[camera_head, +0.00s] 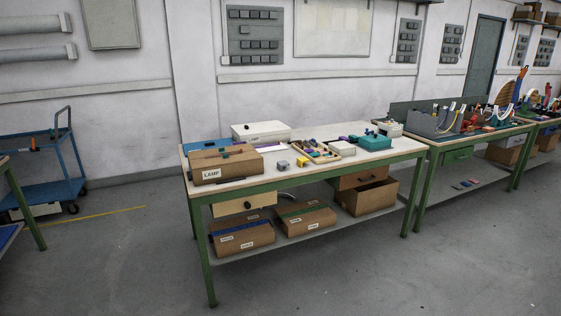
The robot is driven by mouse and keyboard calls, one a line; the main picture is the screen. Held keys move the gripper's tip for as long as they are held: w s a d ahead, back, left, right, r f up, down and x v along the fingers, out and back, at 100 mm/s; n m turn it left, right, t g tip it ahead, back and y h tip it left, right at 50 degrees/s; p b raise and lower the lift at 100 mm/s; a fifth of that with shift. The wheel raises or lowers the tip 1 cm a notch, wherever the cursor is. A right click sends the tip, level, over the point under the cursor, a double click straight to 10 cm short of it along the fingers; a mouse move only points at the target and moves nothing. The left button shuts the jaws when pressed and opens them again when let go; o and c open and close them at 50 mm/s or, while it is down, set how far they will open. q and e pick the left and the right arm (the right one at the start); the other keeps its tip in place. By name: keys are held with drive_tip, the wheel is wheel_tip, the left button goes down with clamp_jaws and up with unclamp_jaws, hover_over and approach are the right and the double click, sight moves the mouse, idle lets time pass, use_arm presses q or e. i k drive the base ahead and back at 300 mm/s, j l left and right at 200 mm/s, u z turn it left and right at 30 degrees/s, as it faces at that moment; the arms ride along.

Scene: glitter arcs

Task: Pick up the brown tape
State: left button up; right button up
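I cannot make out a brown tape for certain at this distance. The workbench (275,174) in the middle carries many small items. A wooden tray (318,152) on it holds several small coloured pieces, too small to name. A yellow block (302,162) and a grey block (282,165) lie left of the tray. A cardboard box labelled LAMP (226,165) stands at the bench's left end, with small dark and greenish items on top. Neither of my grippers is in view.
White case (261,132) and teal box (375,143) are also on the bench. Cardboard boxes (305,217) sit on its lower shelf. A second bench (450,141) adjoins at right. A blue trolley (45,192) stands left. The floor in front is clear.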

sight(237, 152)
drive_tip(key=i+u, duration=0.2)
drive_tip(key=i, duration=0.4)
drive_tip(key=i+l+u, duration=0.15)
drive_tip(key=i, duration=0.4)
